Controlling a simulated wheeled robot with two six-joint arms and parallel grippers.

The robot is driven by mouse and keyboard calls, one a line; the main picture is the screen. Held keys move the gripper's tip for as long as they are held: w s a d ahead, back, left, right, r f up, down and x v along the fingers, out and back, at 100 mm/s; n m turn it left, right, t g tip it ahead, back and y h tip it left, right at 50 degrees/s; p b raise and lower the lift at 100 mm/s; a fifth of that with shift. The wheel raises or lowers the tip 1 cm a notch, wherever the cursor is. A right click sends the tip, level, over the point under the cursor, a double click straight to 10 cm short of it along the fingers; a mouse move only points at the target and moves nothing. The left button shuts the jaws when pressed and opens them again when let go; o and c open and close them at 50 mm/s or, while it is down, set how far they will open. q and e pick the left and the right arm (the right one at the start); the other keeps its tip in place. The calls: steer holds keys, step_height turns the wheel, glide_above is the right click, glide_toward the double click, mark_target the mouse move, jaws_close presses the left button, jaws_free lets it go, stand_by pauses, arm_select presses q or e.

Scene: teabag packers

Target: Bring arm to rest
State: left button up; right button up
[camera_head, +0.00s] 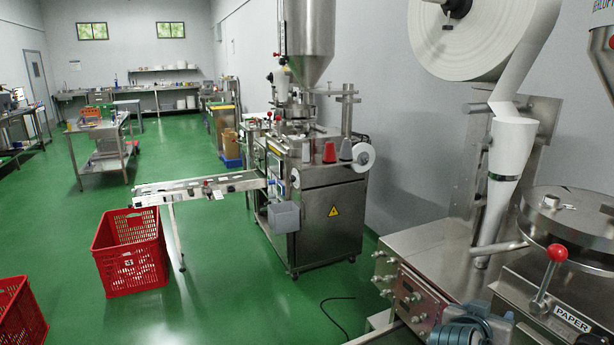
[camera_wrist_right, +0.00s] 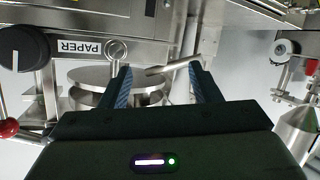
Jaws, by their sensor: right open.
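My right gripper (camera_wrist_right: 161,82) shows in the right wrist view with its two dark fingers apart. Nothing is held between them. Beyond the fingers are a round metal disc (camera_wrist_right: 90,76) and a thin metal rod (camera_wrist_right: 172,66) of the paper machine, which appears upside down here. I cannot tell whether the fingers touch any of it.
The paper machine (camera_head: 425,245) with its white roll (camera_head: 470,40) and red-knobbed lever (camera_head: 557,253) fills the right side. Another steel machine (camera_head: 330,225) with a conveyor (camera_head: 190,188) stands mid-view. Red crates (camera_head: 130,265) (camera_head: 22,315) stand on the green floor.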

steer(key=s+a+f+n+g+y, duration=0.25)
steer(key=s+f+n+y, duration=0.2)
steer(key=s+f, duration=1)
steer(key=s+a+f+n+g+y, duration=0.4)
steer(key=s+f, duration=0.5)
steer(key=s, duration=0.6)
step_height(320, 180, down, 32)
steer(key=d+m+g+y, duration=0.1)
steer(key=d, duration=0.1)
steer(key=s+f+g, duration=0.1)
steer(key=s+f, duration=1.6)
steer(key=s, duration=0.1)
steer(key=shift+d+f, duration=0.3)
steer(key=shift+f, duration=0.1)
steer(key=shift+s+f, duration=0.1)
steer(key=shift+s, duration=0.15)
steer(key=shift+c, duration=0.5)
